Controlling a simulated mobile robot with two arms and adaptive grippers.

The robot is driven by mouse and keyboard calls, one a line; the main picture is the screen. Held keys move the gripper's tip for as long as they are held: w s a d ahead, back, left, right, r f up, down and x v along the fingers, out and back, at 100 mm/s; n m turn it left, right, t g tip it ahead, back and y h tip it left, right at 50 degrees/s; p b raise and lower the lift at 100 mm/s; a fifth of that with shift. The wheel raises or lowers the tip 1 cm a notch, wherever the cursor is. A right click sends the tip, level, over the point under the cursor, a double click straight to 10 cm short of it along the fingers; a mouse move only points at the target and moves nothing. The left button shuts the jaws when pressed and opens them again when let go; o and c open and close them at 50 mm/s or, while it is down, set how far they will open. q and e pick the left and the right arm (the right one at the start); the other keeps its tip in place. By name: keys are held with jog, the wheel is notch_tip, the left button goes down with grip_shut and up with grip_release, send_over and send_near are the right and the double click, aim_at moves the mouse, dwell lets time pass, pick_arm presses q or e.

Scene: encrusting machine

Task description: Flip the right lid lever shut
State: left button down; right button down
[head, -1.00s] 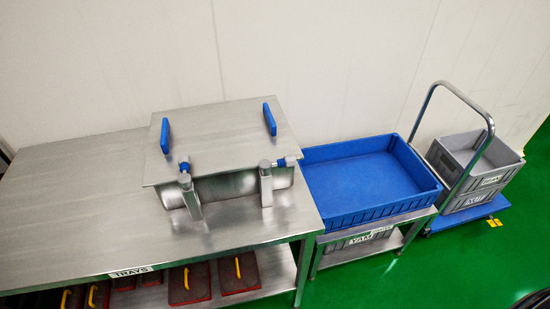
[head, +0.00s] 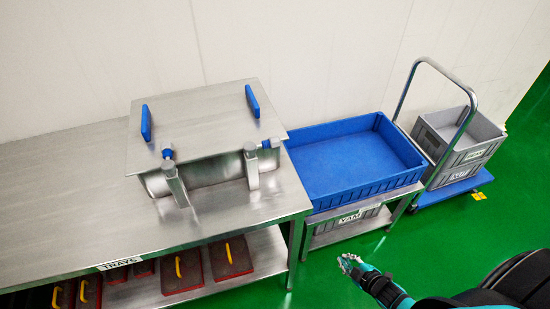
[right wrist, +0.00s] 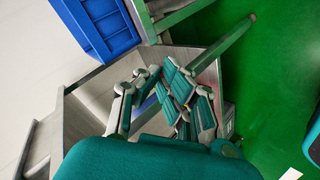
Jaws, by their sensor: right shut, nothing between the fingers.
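A steel box with a flat steel lid (head: 200,122) stands on the table in the head view. The lid has two upright blue handles. The right lid lever (head: 252,168) is a steel arm at the box's front right, standing roughly upright with a blue part beside its top. The left lever (head: 176,186) leans at the front left, its blue knob near the lid edge. My right gripper (head: 346,262) is shut and empty, low over the green floor, right of the table and well away from the lever. It also shows in the right wrist view (right wrist: 172,92). My left gripper is not in view.
A blue tray (head: 402,183) sits on a low steel stand right of the table. A trolley (head: 450,192) with grey crates is beyond it. Red trays with yellow handles lie on the lower shelf (head: 200,287). The tabletop left of the box is clear.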

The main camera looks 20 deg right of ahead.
jog(key=w+a+r+n+t+y, duration=0.1)
jog(key=w+r+n+t+y, duration=0.45)
jog(key=r, duration=0.85)
jog(key=w+a+r+n+g+y, duration=0.1)
jog(key=a+r+n+y, duration=0.2)
jog(key=r, duration=0.7)
jog(key=a+r+n+g+y+b, duration=0.1)
jog(key=a+r+n+y, duration=0.3)
jog(key=a+r+n, duration=0.3)
notch_tip(320, 180, up, 4)
jog(key=shift+w+a+r+n, duration=0.25)
jog(key=shift+w+n, duration=0.1)
jog(key=shift+n, duration=0.8)
jog(key=p, duration=0.2)
send_near(257, 149)
jog(key=a, duration=0.3)
jog(key=w, duration=0.1)
jog(key=w+p, duration=0.1)
jog(key=w, duration=0.1)
jog(key=shift+w+a+r, duration=0.15)
jog(key=shift+w+a, duration=0.05)
jog(key=shift+w, duration=0.1)
